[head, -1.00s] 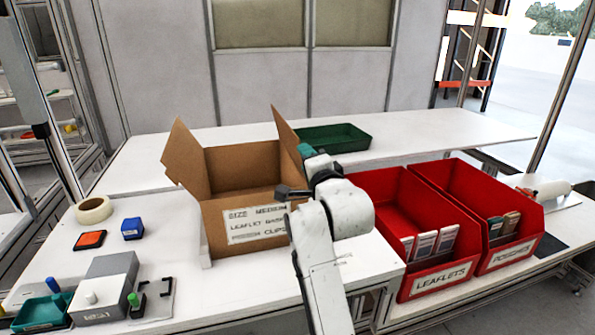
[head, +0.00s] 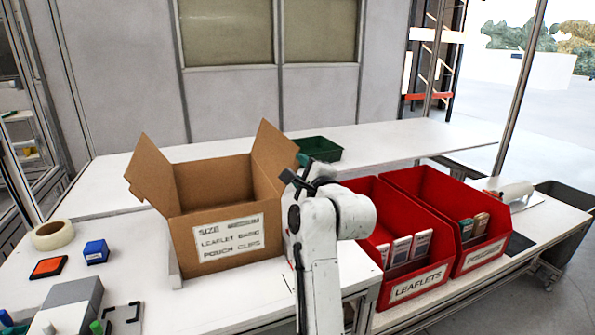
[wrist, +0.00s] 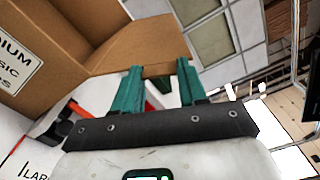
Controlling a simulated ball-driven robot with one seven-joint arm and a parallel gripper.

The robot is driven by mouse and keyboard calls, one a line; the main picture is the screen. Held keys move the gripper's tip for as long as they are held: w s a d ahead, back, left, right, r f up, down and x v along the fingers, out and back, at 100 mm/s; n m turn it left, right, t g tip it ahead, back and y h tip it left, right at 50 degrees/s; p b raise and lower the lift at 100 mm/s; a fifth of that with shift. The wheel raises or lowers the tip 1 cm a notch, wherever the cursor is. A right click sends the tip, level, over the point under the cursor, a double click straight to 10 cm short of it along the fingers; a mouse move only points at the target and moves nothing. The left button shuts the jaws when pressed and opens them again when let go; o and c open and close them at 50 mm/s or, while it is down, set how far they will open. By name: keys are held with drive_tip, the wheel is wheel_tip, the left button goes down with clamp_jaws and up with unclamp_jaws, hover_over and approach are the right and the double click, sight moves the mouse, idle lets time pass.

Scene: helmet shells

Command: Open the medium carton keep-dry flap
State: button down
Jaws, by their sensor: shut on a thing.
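The medium carton (head: 184,240) is a brown box with a white size label, standing on the white bench in the head view. Its left flap (head: 150,178) and right flap (head: 272,158) stand up, leaning outward; the top is open between them. No keep-dry mark is readable. My gripper (head: 304,160) is at the outer edge of the right flap, partly hidden behind my wrist. In the wrist view my gripper's green fingers (wrist: 160,78) are closed on the edge of a brown flap (wrist: 145,42), with the carton's labelled side at left.
Red leaflets (head: 418,287) and pouches (head: 482,257) bins stand close on the right. A green tray (head: 320,148) sits behind. Tape (head: 53,235), an orange pad (head: 48,267) and a blue block (head: 96,252) lie left. The back bench is mostly clear.

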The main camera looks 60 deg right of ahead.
drive_tip(key=shift+f, duration=0.1)
idle(0.3)
drive_tip(key=c, duration=0.6)
unclamp_jaws()
drive_tip(key=b+v, duration=0.1)
drive_tip(key=v, duration=0.9)
drive_tip(key=shift+s+a, duration=0.25)
drive_tip(key=shift+s, duration=0.1)
drive_tip(key=s+a+f+n+g+y+p, duration=0.1)
drive_tip(key=a+f+n+g+y+p, duration=0.15)
drive_tip(key=a+f+n, duration=0.45)
drive_tip(key=a+f+n+g+y+p, duration=0.1)
drive_tip(key=a+f+n+g+y, duration=0.25)
drive_tip(key=f+n, duration=0.55)
drive_tip(key=s+a+f+n+g+y+p, duration=0.2)
drive_tip(key=s+a+f+n+g, duration=0.2)
drive_tip(key=s+f, duration=0.4)
drive_tip(key=s+a+f+n+g+y+p, duration=0.1)
drive_tip(key=s+a+f+n+g, duration=0.3)
drive_tip(key=s+a+f+n, duration=0.3)
drive_tip(key=s+f+n, duration=0.1)
drive_tip(key=s+n, duration=0.1)
drive_tip(key=shift+s+a+y+p, duration=0.3)
drive_tip(key=shift+s+y+p, duration=0.05)
drive_tip(key=shift+y, duration=0.05)
